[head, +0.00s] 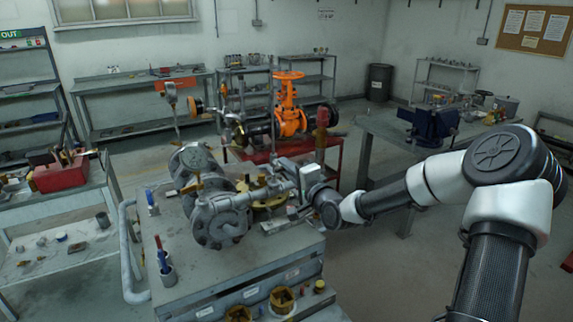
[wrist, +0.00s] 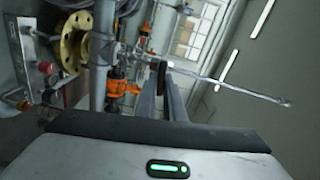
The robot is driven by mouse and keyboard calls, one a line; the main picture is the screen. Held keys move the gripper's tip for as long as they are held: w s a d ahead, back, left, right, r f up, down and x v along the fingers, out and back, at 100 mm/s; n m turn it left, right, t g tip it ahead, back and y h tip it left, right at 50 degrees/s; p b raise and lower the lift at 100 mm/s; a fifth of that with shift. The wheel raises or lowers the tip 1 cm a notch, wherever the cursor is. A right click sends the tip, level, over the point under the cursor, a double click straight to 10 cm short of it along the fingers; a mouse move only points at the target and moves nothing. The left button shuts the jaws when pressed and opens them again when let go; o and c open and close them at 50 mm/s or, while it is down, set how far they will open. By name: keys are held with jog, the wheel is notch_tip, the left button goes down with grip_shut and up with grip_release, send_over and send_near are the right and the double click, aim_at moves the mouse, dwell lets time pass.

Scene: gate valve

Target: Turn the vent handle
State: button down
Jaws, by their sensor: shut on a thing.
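My gripper (wrist: 165,70) reaches forward in the wrist view, its two grey fingers close together with dark pads at the tips. It is shut on the vent handle, a thin metal bar (wrist: 235,87) that crosses at the fingertips and runs out to the right to a small rounded end. The exact contact is partly hidden by the fingers. In the head view my gripper (head: 303,178) is beside the grey flanged valve assembly (head: 222,222) on the workbench, at its right side. The handle cannot be made out clearly there.
An orange gate valve (head: 290,115) stands on a red stand behind. A bench with a blue vise (head: 432,124) is at the right. Open floor lies between the benches.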

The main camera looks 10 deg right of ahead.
jog(key=shift+f+m, duration=0.1)
jog(key=shift+m, duration=0.6)
jog(key=c, duration=1.9)
grip_release()
jog(key=shift+o, duration=0.2)
jog(key=v, duration=1.7)
jog(key=shift+s, duration=0.25)
